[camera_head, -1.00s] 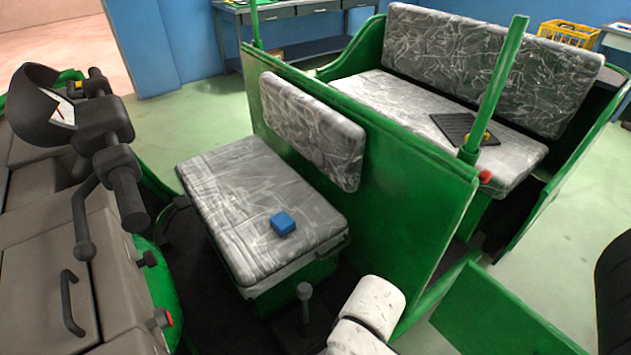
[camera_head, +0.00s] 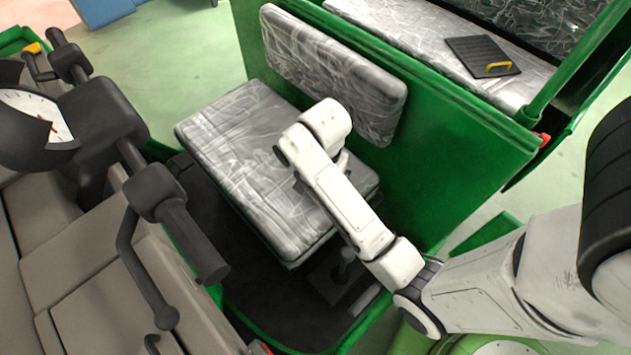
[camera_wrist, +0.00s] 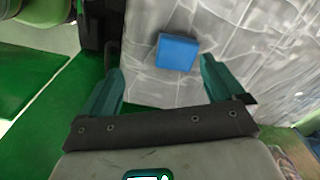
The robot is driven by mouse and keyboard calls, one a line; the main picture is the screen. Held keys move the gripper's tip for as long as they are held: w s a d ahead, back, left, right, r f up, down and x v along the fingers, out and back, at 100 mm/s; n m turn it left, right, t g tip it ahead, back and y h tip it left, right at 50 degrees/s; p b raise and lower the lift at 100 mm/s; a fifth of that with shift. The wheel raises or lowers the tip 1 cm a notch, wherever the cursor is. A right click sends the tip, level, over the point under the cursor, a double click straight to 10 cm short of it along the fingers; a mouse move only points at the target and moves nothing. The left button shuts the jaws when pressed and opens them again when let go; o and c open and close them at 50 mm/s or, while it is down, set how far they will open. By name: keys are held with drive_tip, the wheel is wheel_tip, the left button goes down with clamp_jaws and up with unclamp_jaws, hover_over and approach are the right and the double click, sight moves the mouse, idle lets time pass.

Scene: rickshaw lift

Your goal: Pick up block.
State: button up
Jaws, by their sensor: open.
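The blue block (camera_wrist: 177,52) lies on the grey, plastic-wrapped front seat, whose cushion (camera_head: 238,140) shows in the head view. In the head view the block is hidden behind my arm. My gripper (camera_wrist: 162,85) is open and empty in the wrist view, its two green fingers spread apart. The block is beyond the fingertips, a little nearer the right finger, and not between them. I cannot tell the exact height of the gripper above the seat.
A grey backrest (camera_head: 335,75) and a green partition (camera_head: 440,150) stand behind the seat. Handlebars (camera_head: 150,180) are at the left. A black clipboard-like plate with a yellow handle (camera_head: 483,56) lies on the rear seat. A black lever (camera_head: 345,265) stands before the front seat.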

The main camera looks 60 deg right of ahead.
drive_tip(key=w+m, duration=0.1)
drive_tip(key=d+r+m, duration=0.1)
drive_tip(key=w+m+p, duration=0.1)
drive_tip(key=m, duration=0.1)
drive_tip(key=shift+w+d+r+y, duration=0.25)
drive_tip(key=shift+w+y, duration=0.05)
drive_tip(key=shift+w, duration=0.05)
wheel_tip(320, 180, down, 10)
drive_tip(key=shift+c, duration=0.4)
drive_tip(key=c, duration=1)
wheel_tip(320, 180, up, 10)
drive_tip(key=shift+r, duration=0.1)
